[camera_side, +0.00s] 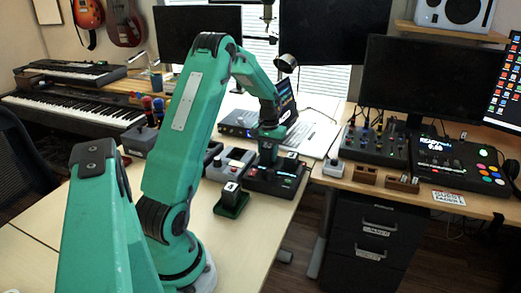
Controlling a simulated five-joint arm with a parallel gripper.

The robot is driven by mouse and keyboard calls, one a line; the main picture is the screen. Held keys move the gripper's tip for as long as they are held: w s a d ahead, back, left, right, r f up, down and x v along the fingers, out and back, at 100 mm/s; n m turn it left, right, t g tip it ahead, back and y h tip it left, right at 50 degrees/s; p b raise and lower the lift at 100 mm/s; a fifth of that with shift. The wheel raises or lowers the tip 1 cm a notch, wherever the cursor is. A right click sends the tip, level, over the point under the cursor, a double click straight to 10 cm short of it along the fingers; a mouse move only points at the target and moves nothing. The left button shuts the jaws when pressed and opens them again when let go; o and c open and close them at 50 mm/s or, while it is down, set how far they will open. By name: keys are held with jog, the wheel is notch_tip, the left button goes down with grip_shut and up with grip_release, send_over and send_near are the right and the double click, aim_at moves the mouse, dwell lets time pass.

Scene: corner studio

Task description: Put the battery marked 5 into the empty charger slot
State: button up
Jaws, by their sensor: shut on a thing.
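My gripper (268,153) is at the end of the green arm, pointing down over the black charger (262,184). It is shut on a battery, which is mostly hidden by the jaws; its number cannot be read. The charger lies near the table's right edge and has small reddish marks on its top. I cannot tell from here which slot is empty or whether the held battery touches the charger. A dark block with a pale top (231,187) stands in a green tray (232,210), in front and left of the charger; no number is readable on it.
The pale tabletop in front is clear.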

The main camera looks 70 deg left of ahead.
aim_at(268, 145)
jog(key=shift+f, duration=0.5)
jog(key=o, duration=0.9)
jog(key=shift+f, duration=0.1)
jog(key=shift+r, duration=5.7)
